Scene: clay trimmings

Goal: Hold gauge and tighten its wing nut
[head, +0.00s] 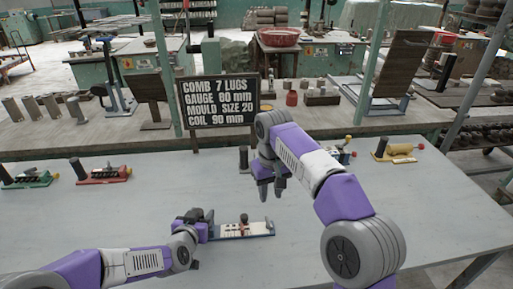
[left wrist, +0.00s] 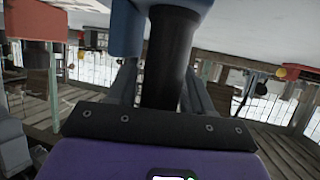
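The gauge (head: 258,230) lies on the grey table, a pale plate with a blue edge and small brown and dark fittings on top. My left gripper (head: 207,218) is at its left end. In the left wrist view a thick black handle (left wrist: 168,60) stands between the two fingers, which look closed against its sides; a blue part shows beyond it. My right gripper (head: 271,190) is in the air above and behind the gauge, fingers pointing down, slightly apart and empty. The wing nut is too small to tell apart from the other fittings.
A red gauge (head: 104,174) and a green gauge (head: 30,179) lie at the left, a yellow one (head: 398,150) at the back right. A black cylinder (head: 244,158) stands behind my right gripper. A sign (head: 217,102) stands behind the table. The front right table is clear.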

